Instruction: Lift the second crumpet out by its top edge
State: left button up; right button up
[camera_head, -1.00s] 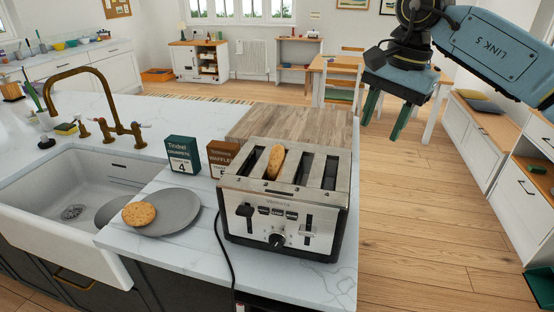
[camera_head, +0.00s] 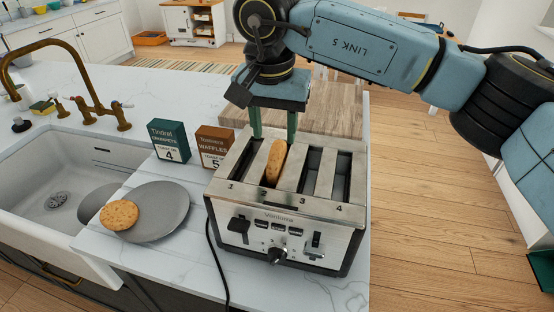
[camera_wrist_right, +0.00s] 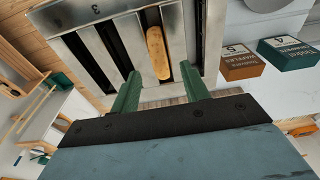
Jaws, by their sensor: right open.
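The second crumpet (camera_head: 275,161) stands on edge in slot 2 of the steel toaster (camera_head: 290,215), its top edge sticking out. It also shows in the right wrist view (camera_wrist_right: 157,52). My right gripper (camera_head: 273,134) is open and empty, with its green fingers behind the toaster's far side, close to the crumpet's far end. In the right wrist view the two fingertips (camera_wrist_right: 160,80) are apart, spread to either side of the crumpet's line. Another crumpet (camera_head: 119,214) lies flat on the grey plate (camera_head: 162,208). My left gripper is not in view.
A green crumpets box (camera_head: 168,141) and a brown waffles box (camera_head: 214,147) stand left of the toaster. A wooden board (camera_head: 325,110) lies behind it. The sink (camera_head: 60,165) is at the left. The toaster's other slots look empty.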

aim_at(277, 144)
jog(key=shift+w+d+f, duration=0.1)
jog(key=shift+f, duration=0.45)
jog(key=f, duration=0.1)
jog(key=w+f+p, duration=0.1)
jog(key=f, duration=0.1)
jog(key=shift+w+d+f, duration=0.1)
jog(key=shift+d+f, duration=0.1)
jog(key=shift+f, duration=0.4)
jog(key=shift+c, duration=0.2)
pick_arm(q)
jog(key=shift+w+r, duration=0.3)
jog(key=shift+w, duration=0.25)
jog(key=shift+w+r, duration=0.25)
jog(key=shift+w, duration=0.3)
pick_arm(e)
grip_shut()
